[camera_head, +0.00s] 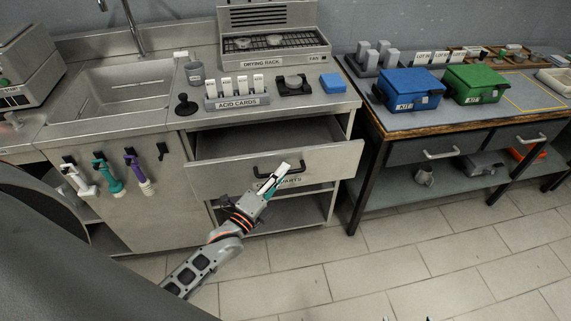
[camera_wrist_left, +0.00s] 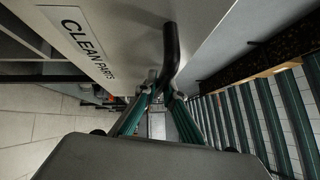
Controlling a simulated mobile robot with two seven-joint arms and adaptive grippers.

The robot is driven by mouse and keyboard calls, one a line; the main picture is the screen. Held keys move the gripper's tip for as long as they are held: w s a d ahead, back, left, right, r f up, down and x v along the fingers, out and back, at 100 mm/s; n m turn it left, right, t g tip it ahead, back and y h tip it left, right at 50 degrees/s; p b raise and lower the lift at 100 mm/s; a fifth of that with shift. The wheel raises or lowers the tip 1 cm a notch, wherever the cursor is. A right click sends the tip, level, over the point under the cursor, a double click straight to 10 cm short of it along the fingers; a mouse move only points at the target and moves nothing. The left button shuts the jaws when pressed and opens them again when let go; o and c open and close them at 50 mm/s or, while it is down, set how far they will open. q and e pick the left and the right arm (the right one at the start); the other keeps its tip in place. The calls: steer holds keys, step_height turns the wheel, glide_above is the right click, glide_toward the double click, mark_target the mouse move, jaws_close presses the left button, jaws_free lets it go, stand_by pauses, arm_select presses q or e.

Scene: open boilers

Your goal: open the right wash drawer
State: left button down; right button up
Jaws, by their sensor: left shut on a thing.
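The wash drawer (camera_head: 225,174) under the right part of the steel counter stands pulled out, with its grey inside showing behind the front panel. Its front also shows in the left wrist view (camera_wrist_left: 130,25), with a "CLEAN PARTS" label. A black bar handle (camera_head: 262,174) sits on the front; it also shows in the left wrist view (camera_wrist_left: 171,45). My left gripper (camera_head: 275,177) is shut on the handle, its fingers on either side of the bar; it also shows in the left wrist view (camera_wrist_left: 160,92). My right gripper is not in view.
An open shelf (camera_head: 305,211) lies below the drawer. A rack of acid cards (camera_head: 238,99) and a blue block (camera_head: 332,83) stand on the counter above. A table (camera_head: 400,122) with blue and green boxes stands to the right. The tiled floor in front is clear.

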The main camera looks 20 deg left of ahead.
arm_select(q)
steer(key=s+d+p, duration=0.1)
steer(key=s+d, duration=1)
steer(key=s, duration=0.5)
steer(key=shift+s+d+p, duration=0.15)
steer(key=shift+s+p, duration=0.25)
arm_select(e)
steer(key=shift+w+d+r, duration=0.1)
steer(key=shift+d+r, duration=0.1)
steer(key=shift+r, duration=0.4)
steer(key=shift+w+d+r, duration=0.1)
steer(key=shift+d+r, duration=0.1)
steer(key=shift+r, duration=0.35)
arm_select(q)
steer(key=c, duration=2.4)
jaws_free()
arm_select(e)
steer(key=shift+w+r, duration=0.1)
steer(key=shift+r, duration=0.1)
